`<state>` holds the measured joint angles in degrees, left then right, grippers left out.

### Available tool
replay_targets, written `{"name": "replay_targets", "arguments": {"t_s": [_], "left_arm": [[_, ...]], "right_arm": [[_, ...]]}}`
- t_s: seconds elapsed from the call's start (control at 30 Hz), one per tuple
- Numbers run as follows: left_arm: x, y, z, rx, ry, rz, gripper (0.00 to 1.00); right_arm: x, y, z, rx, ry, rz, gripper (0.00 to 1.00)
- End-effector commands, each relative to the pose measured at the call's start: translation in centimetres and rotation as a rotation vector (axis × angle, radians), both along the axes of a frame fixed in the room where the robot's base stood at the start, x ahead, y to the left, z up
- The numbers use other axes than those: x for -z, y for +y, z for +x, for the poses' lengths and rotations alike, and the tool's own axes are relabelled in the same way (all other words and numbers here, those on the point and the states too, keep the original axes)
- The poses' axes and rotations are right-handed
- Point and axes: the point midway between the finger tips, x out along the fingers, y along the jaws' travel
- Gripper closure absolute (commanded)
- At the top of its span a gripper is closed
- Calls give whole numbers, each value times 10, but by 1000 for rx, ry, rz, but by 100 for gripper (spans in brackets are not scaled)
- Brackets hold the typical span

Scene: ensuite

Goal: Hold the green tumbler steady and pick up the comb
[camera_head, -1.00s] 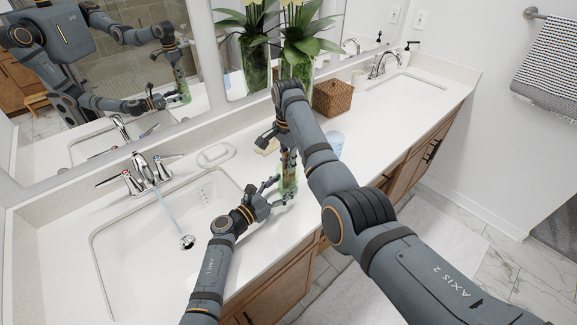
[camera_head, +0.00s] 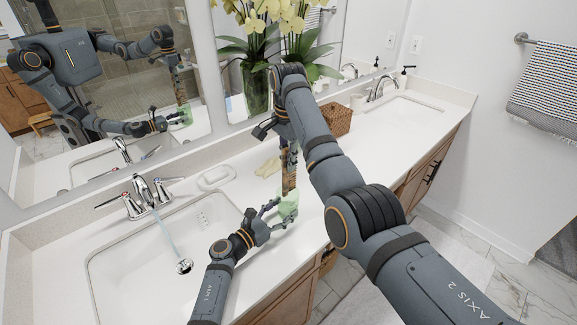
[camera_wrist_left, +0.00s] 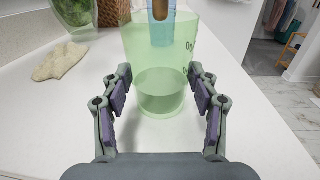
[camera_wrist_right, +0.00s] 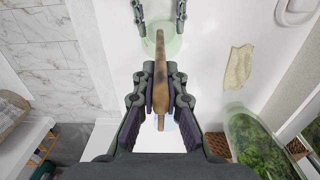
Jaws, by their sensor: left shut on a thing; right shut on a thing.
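The green tumbler (camera_head: 288,207) is translucent and stands upright on the white counter right of the near sink. It also shows in the left wrist view (camera_wrist_left: 160,75). My left gripper (camera_head: 276,208) is shut around its sides, one finger on each side. My right gripper (camera_wrist_right: 160,88) is shut on the brown mottled comb (camera_wrist_right: 161,62) and holds it upright over the tumbler. In the head view the comb (camera_head: 289,180) ends near the tumbler's rim. I cannot tell whether its lower tip is clear of the rim.
A light blue cup (camera_wrist_left: 163,30) stands behind the tumbler. A beige cloth (camera_head: 267,166), a soap dish (camera_head: 216,177) and a woven box (camera_head: 336,119) are on the counter. The near sink (camera_head: 110,265) is left, with water running.

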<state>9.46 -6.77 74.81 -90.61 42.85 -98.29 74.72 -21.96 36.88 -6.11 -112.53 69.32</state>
Motion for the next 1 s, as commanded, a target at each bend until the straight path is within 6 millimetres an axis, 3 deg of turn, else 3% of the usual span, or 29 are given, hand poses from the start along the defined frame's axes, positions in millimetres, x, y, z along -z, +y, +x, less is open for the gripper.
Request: {"name": "replay_targets", "arguments": {"t_s": [0.4, 0.43, 0.6, 1.0], "left_arm": [[0, 0, 0, 0, 1, 1, 76], [0, 0, 0, 0, 1, 1, 38], [0, 0, 0, 0, 1, 1, 15], [1, 4, -3, -1, 1, 1, 13]], "right_arm": [[-4, 0, 0, 1, 1, -1, 100], [-4, 0, 0, 0, 0, 0, 100], [-4, 0, 0, 0, 0, 0, 100], [-3, 0, 0, 0, 0, 0, 100]]}}
